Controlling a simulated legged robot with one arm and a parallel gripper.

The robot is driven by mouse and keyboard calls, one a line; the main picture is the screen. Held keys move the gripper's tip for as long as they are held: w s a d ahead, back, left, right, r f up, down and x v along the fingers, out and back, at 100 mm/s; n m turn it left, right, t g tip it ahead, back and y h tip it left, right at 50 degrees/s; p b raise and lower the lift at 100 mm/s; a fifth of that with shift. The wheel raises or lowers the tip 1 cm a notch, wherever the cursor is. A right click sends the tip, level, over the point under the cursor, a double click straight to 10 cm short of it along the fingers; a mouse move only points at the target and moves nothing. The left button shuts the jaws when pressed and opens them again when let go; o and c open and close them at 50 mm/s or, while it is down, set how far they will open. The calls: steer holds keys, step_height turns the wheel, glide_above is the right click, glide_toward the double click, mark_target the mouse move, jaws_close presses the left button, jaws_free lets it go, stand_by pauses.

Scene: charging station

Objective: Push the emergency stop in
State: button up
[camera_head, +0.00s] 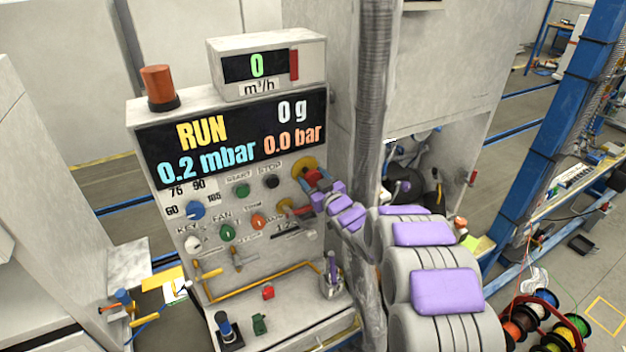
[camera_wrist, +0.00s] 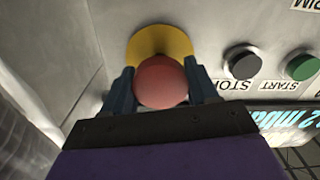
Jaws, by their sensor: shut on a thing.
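The emergency stop has a red round head (camera_wrist: 160,84) in front of a yellow disc (camera_wrist: 158,40). In the head view its yellow disc (camera_head: 302,164) shows at the upper right of the control panel, and my gripper partly covers it. My gripper (camera_wrist: 161,80) has one blue finger on each side of the red head and is shut on it. In the head view my gripper (camera_head: 314,181) reaches the panel from the right.
A black STOP button (camera_wrist: 242,62) and a green START button (camera_wrist: 301,66) sit beside the emergency stop. The display (camera_head: 225,142) reads RUN. A grey corrugated hose (camera_head: 371,90) runs close to my arm. Knobs, including a blue one (camera_head: 196,210), are lower on the panel.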

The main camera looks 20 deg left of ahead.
steer(key=shift+f, duration=0.15)
steer(key=c, duration=0.5)
steer(key=shift+w+a+r+p, duration=0.2)
steer(key=shift+w+a+p, duration=0.15)
steer(key=shift+w+a, duration=0.2)
steer(key=o, duration=1.1)
steer(key=shift+c, duration=0.2)
steer(key=o, duration=0.4)
steer(key=shift+a+f, duration=0.15)
steer(key=shift+a, duration=0.1)
steer(key=shift+v, duration=0.75)
steer(key=v, duration=1.5)
steer(key=shift+s+d, duration=0.25)
steer(key=shift+s, duration=0.05)
